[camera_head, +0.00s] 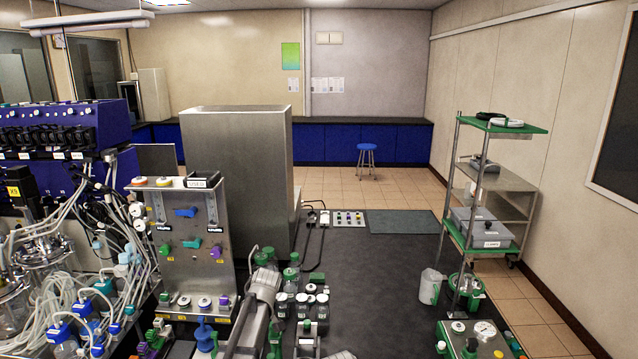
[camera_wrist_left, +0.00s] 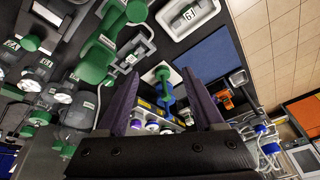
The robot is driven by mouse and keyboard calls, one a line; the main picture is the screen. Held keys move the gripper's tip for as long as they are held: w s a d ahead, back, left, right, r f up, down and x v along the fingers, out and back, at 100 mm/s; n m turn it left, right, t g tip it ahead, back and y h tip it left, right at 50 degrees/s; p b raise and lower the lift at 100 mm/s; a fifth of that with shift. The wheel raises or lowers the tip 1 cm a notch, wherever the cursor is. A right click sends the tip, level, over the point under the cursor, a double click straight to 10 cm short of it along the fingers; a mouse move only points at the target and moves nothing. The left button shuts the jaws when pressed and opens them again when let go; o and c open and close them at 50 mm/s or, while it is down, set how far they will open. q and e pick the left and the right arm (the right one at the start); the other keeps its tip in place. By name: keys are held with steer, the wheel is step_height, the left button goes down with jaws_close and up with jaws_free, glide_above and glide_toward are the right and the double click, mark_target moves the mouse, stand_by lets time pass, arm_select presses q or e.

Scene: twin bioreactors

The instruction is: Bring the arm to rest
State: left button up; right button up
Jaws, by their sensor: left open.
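My left gripper (camera_wrist_left: 160,76) shows in the left wrist view, its two dark purple fingers spread apart with nothing held between them. A green-and-blue fitting (camera_wrist_left: 163,84) shows beyond the gap between the fingers, apart from them as far as I can tell. In the head view, a grey arm link of mine reaches up from the bottom edge, left of the bottles; its gripper cannot be made out there. My right gripper shows in neither view.
A steel panel with coloured clips (camera_head: 187,228) stands left of the arm, and tubing-covered vessels (camera_head: 45,252) crowd the left. White-capped bottles (camera_head: 302,306) stand close right of it. A green-shelved rack (camera_head: 452,190) stands at right. The dark bench top (camera_head: 375,265) is clear between.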

arm_select(q)
steer(key=s+d+f+m+h, duration=0.1)
steer(key=s+d+m+h, duration=0.15)
steer(key=s+m, duration=1.5)
steer(key=s+d+f+n+g+b, duration=0.1)
steer(key=s+d+f+n+b, duration=0.2)
steer(key=s+d+f+b, duration=0.7)
steer(key=shift+s+d+g, duration=0.4)
steer(key=shift+s, duration=0.2)
steer(key=shift+y, duration=0.25)
